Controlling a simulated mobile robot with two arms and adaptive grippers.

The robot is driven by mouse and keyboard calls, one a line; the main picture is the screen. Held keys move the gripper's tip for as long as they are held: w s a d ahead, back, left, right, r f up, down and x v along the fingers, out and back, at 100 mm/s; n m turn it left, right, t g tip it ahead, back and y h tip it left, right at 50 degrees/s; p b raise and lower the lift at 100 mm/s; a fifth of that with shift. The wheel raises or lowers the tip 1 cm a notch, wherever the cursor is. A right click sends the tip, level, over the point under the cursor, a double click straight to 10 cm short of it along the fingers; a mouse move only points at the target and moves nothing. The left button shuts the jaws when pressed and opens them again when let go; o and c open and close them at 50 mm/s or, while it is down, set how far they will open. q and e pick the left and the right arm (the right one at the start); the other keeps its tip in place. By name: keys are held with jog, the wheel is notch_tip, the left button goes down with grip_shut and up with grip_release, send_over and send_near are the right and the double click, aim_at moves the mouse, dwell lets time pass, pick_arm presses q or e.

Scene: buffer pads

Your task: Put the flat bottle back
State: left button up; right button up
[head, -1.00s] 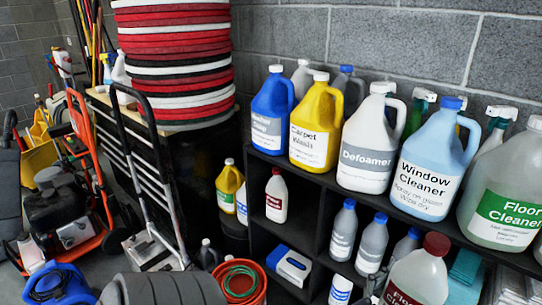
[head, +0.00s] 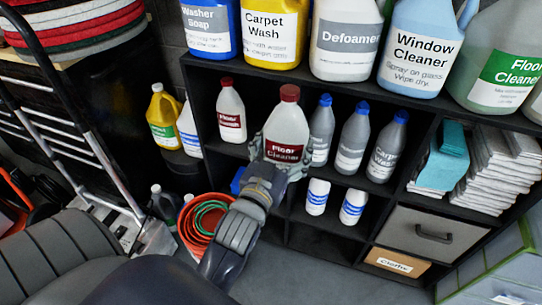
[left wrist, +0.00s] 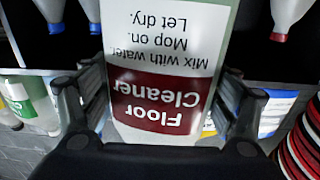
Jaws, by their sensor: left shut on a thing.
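The flat bottle is a clear-white floor cleaner bottle (head: 288,122) with a dark red cap and a dark red label band. It is upright in the head view, at the middle shelf, between a similar red-capped bottle and the grey bottles. I cannot tell whether its base touches the shelf. My left gripper (head: 284,160) is shut around its sides from the front. In the left wrist view the bottle's label (left wrist: 160,100) appears upside down between the two fingers (left wrist: 161,105). My right gripper is not in view.
The black shelf unit (head: 330,182) holds a red-capped bottle (head: 231,112) on the left and grey blue-capped bottles (head: 354,140) on the right. Large jugs, such as the window cleaner (head: 423,50), stand above. An orange bucket (head: 188,232) is on the floor.

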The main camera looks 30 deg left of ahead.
pick_arm(q)
jog(key=w+a+f+n+g+y+b, duration=0.1)
jog(key=w+a+f+n+y+b, duration=0.25)
jog(key=a+f+b, duration=0.75)
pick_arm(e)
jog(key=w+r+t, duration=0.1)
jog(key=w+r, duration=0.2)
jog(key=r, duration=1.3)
pick_arm(q)
jog(key=w+a+f+b, duration=0.2)
jog(key=w+a, duration=0.1)
jog(key=w, duration=0.5)
jog(key=w+a+f+b, duration=0.2)
jog(key=w+b, duration=0.1)
jog(key=w, duration=0.5)
jog(key=shift+a+f, duration=0.15)
jog(key=shift+a, duration=0.25)
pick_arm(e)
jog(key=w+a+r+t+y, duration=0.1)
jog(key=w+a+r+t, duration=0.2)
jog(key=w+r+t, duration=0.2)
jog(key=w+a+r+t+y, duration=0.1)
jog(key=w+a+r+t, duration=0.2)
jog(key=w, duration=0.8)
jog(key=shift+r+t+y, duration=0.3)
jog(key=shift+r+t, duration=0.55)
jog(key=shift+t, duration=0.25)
pick_arm(q)
jog(key=shift+w+y, duration=0.1)
jog(key=shift+y, duration=0.15)
